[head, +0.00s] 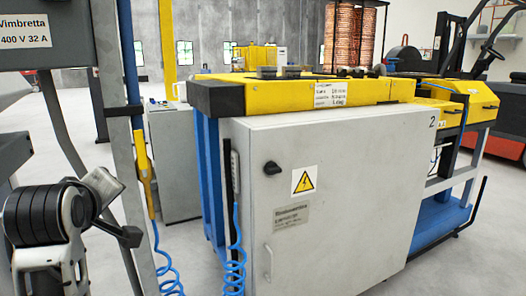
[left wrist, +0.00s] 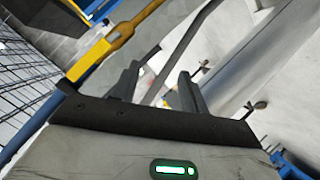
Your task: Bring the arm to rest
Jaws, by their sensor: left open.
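My left arm comes in at the lower left of the head view, close to a grey post (head: 115,120). Its gripper shows in the left wrist view (left wrist: 156,88) as two dark fingers standing apart. I see nothing held between the fingers. My right arm and right gripper are not in view.
A yellow tool (head: 146,170) with a blue coiled hose (head: 168,270) hangs beside the post; a yellow tool also shows in the left wrist view (left wrist: 105,52). A grey cabinet (head: 350,190) with a yellow-topped machine (head: 290,92) fills the middle. Grey floor shows at right.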

